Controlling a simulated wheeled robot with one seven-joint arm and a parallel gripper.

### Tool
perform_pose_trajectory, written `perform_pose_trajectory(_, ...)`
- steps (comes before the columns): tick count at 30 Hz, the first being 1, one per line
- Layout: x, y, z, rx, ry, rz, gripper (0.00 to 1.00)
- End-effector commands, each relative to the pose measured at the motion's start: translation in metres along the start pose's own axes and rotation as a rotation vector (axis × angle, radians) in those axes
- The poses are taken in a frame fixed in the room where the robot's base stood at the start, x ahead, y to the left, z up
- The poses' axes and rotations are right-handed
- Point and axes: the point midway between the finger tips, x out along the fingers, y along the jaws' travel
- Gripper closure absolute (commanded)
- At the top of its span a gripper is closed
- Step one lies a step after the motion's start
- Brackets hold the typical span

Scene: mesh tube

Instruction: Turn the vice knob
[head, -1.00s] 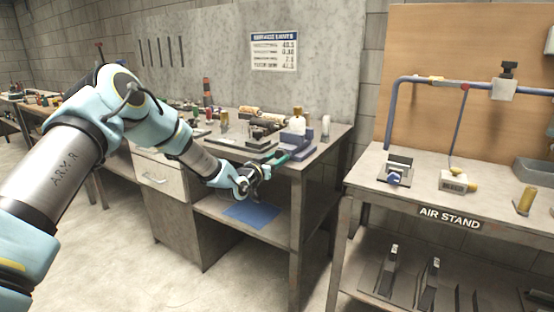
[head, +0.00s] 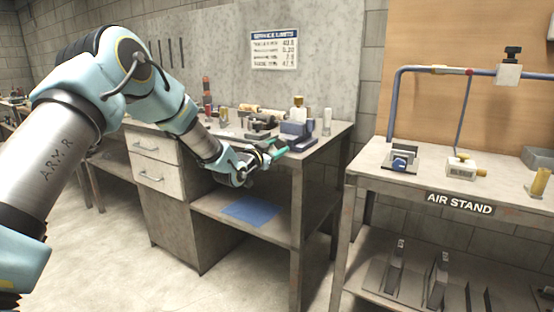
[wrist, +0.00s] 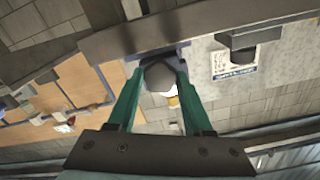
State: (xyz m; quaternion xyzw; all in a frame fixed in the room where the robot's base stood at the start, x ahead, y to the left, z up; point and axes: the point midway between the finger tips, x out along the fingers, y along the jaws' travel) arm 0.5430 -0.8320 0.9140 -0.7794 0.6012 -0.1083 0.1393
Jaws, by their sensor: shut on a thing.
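The blue vice (head: 297,128) stands at the front right corner of the workbench. My gripper (head: 273,152) is at the bench's front edge, just in front of the vice, with its green fingers pointing at it. In the wrist view, my gripper (wrist: 163,70) has its two green fingers on either side of a round grey knob (wrist: 160,80) and is shut on it. A blue part of the vice (wrist: 178,50) shows behind the knob. In the head view the knob is hidden by the fingers.
The workbench (head: 338,128) carries several small tools and parts left of the vice. A blue mat (head: 252,211) lies on its lower shelf. The air stand table (head: 400,178) is at the right, with a gap between the two. A drawer unit (head: 157,165) is under the bench.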

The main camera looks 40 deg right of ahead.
Motion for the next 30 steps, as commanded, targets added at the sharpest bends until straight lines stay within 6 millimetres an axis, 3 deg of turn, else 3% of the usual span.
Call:
perform_pose_trajectory(13, -0.0004, 0.0001, 0.0004, 0.045, -0.003, 0.001, 1.00)
perform_pose_trajectory(14, -0.0004, 0.0001, 0.0004, 0.045, -0.003, 0.001, 0.48)
perform_pose_trajectory(22, -0.0003, 0.0000, 0.0001, 0.044, -0.002, 0.001, 0.19)
perform_pose_trajectory(30, -0.0019, -0.0001, 0.0002, 0.044, -0.002, 0.000, 0.19)
